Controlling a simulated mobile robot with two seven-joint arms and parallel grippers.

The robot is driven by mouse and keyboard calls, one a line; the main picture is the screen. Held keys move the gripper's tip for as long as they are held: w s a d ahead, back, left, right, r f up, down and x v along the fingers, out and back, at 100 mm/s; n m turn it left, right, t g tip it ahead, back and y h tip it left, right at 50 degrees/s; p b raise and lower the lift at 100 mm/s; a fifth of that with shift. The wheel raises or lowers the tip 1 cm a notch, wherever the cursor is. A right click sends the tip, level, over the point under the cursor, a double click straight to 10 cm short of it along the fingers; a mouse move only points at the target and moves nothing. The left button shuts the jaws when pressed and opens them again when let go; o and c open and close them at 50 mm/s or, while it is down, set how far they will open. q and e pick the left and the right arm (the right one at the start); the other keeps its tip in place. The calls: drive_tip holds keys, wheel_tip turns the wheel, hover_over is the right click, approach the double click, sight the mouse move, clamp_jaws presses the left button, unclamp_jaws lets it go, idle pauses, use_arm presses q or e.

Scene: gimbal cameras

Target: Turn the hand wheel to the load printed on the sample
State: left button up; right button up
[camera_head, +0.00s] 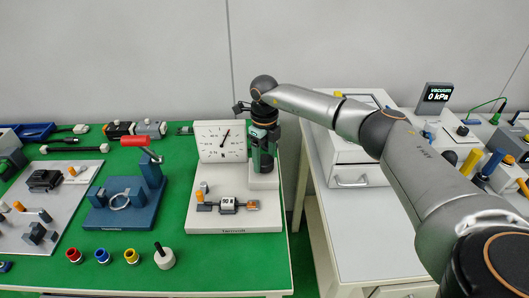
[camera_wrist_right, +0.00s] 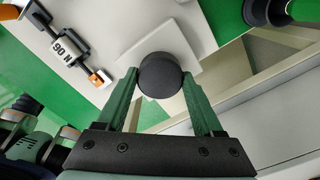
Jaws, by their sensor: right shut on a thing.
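The tension tester, a white base (camera_head: 262,220) lettered in front, stands at the right edge of the green mat. The sample (camera_head: 228,205) lies across it between clamps; in the right wrist view its label (camera_wrist_right: 66,47) reads 90 N. The dial (camera_head: 226,156) stands behind; its needle points up and right, its numbers too small to read surely. My right gripper (camera_head: 264,160) reaches down over the post at the tester's back right. In the right wrist view its green fingers are shut on the black round hand wheel (camera_wrist_right: 160,76). My left gripper is not in view.
Left of the tester stand a blue fixture (camera_head: 108,214) with a red handle, coloured caps (camera_head: 103,256) and a white weight with a black stem (camera_head: 165,259). A white cabinet (camera_head: 345,160) stands right, across a gap. A display (camera_head: 437,96) reads vacuum 0 kPa.

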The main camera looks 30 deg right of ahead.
sight(264, 159)
drive_tip(key=m+p, duration=0.2)
drive_tip(key=m, duration=0.2)
drive_tip(key=shift+r, duration=0.1)
drive_tip(key=shift+m+p, duration=0.55)
drive_tip(key=shift+m, duration=0.65)
drive_tip(key=o, duration=1.4)
wheel_tip(264, 159, up, 12)
drive_tip(key=shift+r+b, duration=0.2)
drive_tip(key=shift+b, duration=0.2)
